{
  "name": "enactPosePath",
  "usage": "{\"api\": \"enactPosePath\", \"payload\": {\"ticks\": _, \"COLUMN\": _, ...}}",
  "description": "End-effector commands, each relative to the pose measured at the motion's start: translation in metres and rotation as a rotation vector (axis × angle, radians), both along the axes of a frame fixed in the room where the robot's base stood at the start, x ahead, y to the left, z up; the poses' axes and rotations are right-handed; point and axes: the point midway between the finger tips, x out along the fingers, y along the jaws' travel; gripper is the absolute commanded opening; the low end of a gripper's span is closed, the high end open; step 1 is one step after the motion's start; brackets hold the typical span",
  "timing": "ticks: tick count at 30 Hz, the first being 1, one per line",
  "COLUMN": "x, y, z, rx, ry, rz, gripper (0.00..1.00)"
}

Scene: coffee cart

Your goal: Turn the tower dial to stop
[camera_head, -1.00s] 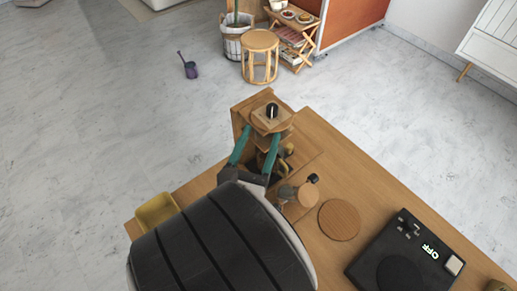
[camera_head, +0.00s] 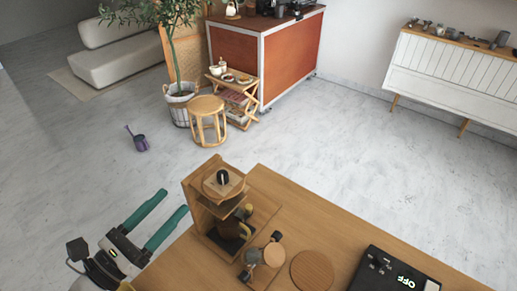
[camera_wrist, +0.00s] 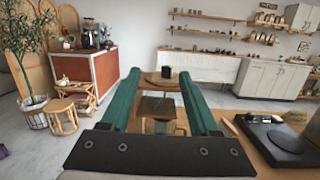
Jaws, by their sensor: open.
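The wooden tower (camera_head: 196,205) stands at the table's back left corner. On its top is a round wooden plate with the black tower dial (camera_head: 222,177). The dial also shows in the wrist view (camera_wrist: 166,72), straight ahead and between my fingers in the picture. I cannot read its setting. My gripper (camera_head: 174,200), with green fingers, is open and empty to the left of the tower, apart from it. In the wrist view my gripper (camera_wrist: 159,76) has its fingers spread wide. A dark cup-like vessel (camera_head: 231,229) sits lower in the tower.
Beside the tower are a small wooden-topped vessel (camera_head: 273,254) and a round wooden disc (camera_head: 312,270). A black scale reading OFF (camera_head: 385,272) lies at the right. A stool (camera_head: 207,119) and plant stand on the floor behind. The space above the tower is clear.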

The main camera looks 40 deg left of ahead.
Motion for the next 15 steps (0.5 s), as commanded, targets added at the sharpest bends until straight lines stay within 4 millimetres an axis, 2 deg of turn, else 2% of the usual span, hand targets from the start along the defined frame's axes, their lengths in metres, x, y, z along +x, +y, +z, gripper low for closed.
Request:
{"api": "enactPosePath", "payload": {"ticks": 3, "x": -0.009, "y": 0.012, "z": -0.014, "rx": 0.0, "ry": 0.08, "rz": -0.152, "gripper": 0.62}}
{"api": "enactPosePath", "payload": {"ticks": 8, "x": -0.012, "y": 0.015, "z": -0.023, "rx": -0.011, "ry": 0.144, "rz": -0.226, "gripper": 0.62}}
{"api": "enactPosePath", "payload": {"ticks": 11, "x": 0.004, "y": 0.011, "z": -0.022, "rx": -0.015, "ry": 0.146, "rz": -0.232, "gripper": 0.62}}
{"api": "enactPosePath", "payload": {"ticks": 15, "x": 0.041, "y": 0.004, "z": -0.022, "rx": -0.013, "ry": 0.146, "rz": -0.23, "gripper": 0.62}}
